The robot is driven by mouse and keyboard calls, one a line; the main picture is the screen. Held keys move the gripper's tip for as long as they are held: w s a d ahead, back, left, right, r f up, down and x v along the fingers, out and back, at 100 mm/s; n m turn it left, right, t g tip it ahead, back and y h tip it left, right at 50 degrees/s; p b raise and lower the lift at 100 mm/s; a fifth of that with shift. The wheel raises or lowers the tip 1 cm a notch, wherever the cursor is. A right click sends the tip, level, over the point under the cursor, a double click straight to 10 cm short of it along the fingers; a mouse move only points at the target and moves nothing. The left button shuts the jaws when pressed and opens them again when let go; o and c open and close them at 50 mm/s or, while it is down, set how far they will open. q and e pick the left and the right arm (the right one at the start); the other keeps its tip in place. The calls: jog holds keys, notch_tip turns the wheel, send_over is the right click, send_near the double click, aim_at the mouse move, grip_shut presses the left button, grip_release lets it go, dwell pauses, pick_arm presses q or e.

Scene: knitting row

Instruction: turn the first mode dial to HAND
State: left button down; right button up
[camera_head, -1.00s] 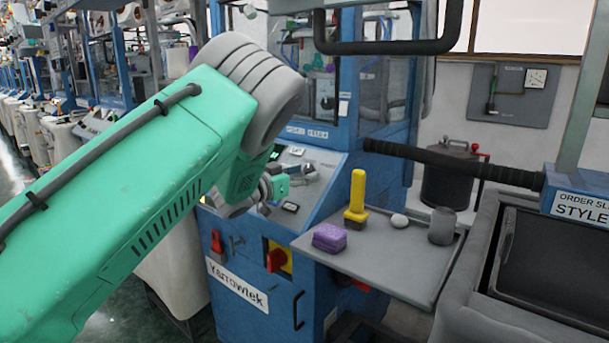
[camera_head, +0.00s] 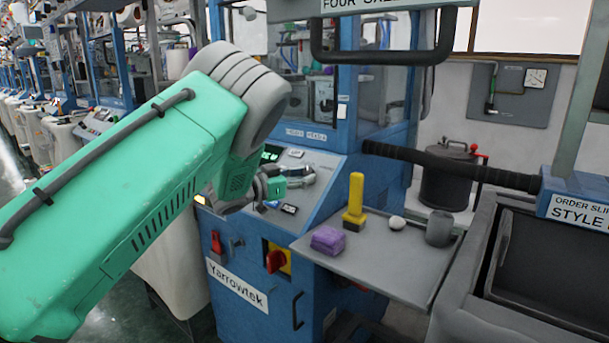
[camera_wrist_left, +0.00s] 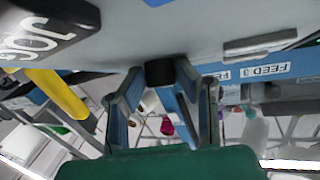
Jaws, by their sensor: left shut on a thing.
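In the left wrist view, a small dark round knob (camera_wrist_left: 160,72), seemingly the mode dial, stands out from the grey panel face (camera_wrist_left: 200,35). My left gripper (camera_wrist_left: 168,78) is shut on it, with one finger on each side. In the head view my left gripper (camera_head: 300,176) is at the sloping control panel (camera_head: 322,162) of the blue knitting machine, and the dial cannot be made out there. The dial's pointer and its HAND marking do not show. My right gripper is not in view.
A black JOG key (camera_wrist_left: 38,35) is near the gripper. A side shelf (camera_head: 385,265) holds a purple block (camera_head: 328,240), a yellow-handled tool (camera_head: 355,200), a white ball (camera_head: 397,222) and a grey cup (camera_head: 439,228). A red switch (camera_head: 276,260) is below the panel.

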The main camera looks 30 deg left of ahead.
pick_arm(q)
jog(key=m+h, duration=0.1)
jog(key=m+g+h+p, duration=0.1)
jog(key=r+m, duration=0.1)
jog(key=shift+w+a+m+g+h+p, duration=0.2)
jog(key=shift+a+m+g+h+p, duration=0.05)
jog(key=shift+m+g+h+p, duration=0.15)
jog(key=m+g+h+p, duration=0.1)
jog(key=m+g+h, duration=0.1)
jog(key=m, duration=0.1)
jog(key=shift+w+a+r+p, duration=0.1)
jog(key=shift+a+p, duration=0.05)
jog(key=shift+p, duration=0.15)
jog(key=shift+w+m+g+h+p, duration=0.1)
jog(key=shift+m+g+h+p, duration=0.25)
jog(key=shift+m+g, duration=1)
jog(key=shift+w+m+g+h+p, duration=0.1)
jog(key=shift+m+g+h+p, duration=0.25)
jog(key=shift+m+g, duration=0.95)
jog(key=shift+m, duration=0.35)
jog(key=c, duration=1.2)
grip_release()
jog(key=shift+s+a, duration=0.1)
